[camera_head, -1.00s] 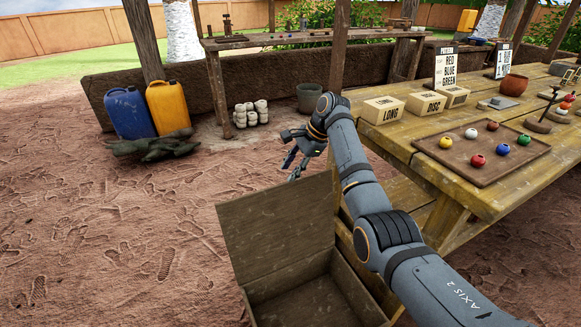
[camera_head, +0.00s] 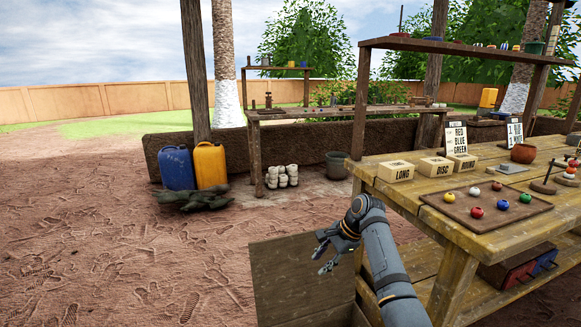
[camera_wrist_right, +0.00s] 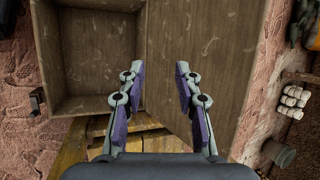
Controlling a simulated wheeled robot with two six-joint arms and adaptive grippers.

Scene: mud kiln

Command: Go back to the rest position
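My right gripper (camera_head: 328,252) is beside the upper right corner of the raised wooden lid of a chest (camera_head: 295,275), left of the table. In the right wrist view the right gripper (camera_wrist_right: 157,75) has its fingers spread apart with nothing between them. Below it in that view are the chest's open, empty box (camera_wrist_right: 90,45) and its lid (camera_wrist_right: 205,50). My left gripper is not in either view.
A wooden table (camera_head: 440,215) stands at the right, with labelled blocks (camera_head: 436,166), a tray (camera_head: 500,215) of coloured balls and a clay pot (camera_head: 523,153). Blue (camera_head: 176,168) and yellow (camera_head: 210,162) jerrycans stand at the back left. The ground at left is free.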

